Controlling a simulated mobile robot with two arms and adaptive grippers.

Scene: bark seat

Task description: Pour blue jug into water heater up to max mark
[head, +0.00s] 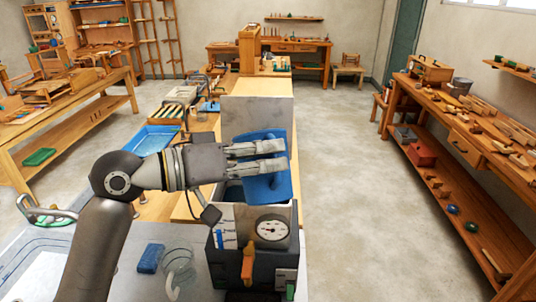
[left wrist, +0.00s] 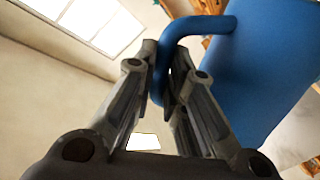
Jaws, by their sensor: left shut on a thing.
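The blue jug (head: 271,183) is held over the open top of the water heater (head: 252,246). It looks tilted, and the left hand hides part of it. My left gripper (head: 278,156) comes in from the left and is shut on the jug's handle. In the left wrist view, the fingers (left wrist: 163,88) close around the blue handle, with the jug's body (left wrist: 262,70) to the right. The heater's front has a round dial (head: 272,230), an orange lever and a white and blue level strip (head: 226,232). The max mark is too small to read. My right gripper is not in view.
A blue sponge (head: 150,258) and a coil of clear tubing (head: 179,270) lie left of the heater. A blue tray (head: 157,138) sits farther back on the bench. The floor to the right is clear up to a wooden workbench (head: 459,132).

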